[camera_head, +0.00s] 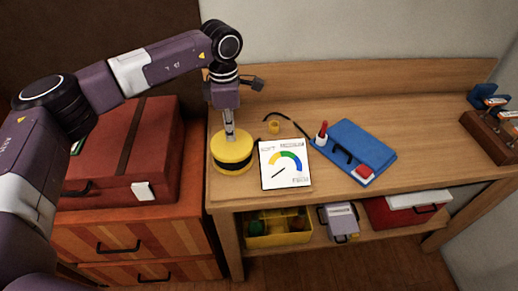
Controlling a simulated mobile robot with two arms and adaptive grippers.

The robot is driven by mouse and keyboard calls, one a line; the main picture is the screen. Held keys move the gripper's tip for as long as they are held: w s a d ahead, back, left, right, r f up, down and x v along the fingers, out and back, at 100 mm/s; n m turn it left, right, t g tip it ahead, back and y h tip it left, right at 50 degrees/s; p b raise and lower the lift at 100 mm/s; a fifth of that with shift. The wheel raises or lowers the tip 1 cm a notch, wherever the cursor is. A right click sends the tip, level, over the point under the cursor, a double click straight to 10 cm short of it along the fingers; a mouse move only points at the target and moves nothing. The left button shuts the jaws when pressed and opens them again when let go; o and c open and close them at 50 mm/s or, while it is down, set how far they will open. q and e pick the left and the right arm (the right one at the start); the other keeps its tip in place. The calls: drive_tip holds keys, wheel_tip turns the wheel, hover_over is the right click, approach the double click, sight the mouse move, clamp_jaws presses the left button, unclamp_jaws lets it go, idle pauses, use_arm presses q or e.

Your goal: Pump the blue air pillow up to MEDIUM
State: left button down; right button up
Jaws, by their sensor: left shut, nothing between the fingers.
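A round yellow pump (232,149) with a black band stands at the left end of the wooden bench. My left gripper (229,131) is shut and empty, pointing down over the pump's top; I cannot tell whether its tips touch it. The blue air pillow (362,142) lies flat on the bench to the right, with a red-capped valve-like piece at its left corner and a red and white piece at its front corner. Between them is a white gauge card (285,164) with a coloured arc; its dark needle points to the lower left, on the soft side. My right gripper is out of view.
A dark hose (287,118) runs behind the card towards the pillow, near a small yellow piece (273,127). A wooden rack (490,133) stands at the right end. A red case (125,155) sits on drawers at left.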

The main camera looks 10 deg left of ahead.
sight(232, 143)
use_arm(q)
drive_tip(key=shift+f+b, duration=1.2)
drive_tip(key=shift+f, duration=0.75)
drive_tip(key=shift+s+f+b, duration=0.1)
drive_tip(key=shift+f+b, duration=0.5)
drive_tip(key=shift+f, duration=0.1)
drive_tip(key=shift+r+p, duration=1.4)
drive_tip(key=shift+r, duration=1.4)
drive_tip(key=shift+f+b, duration=1.35)
drive_tip(key=shift+f, duration=0.7)
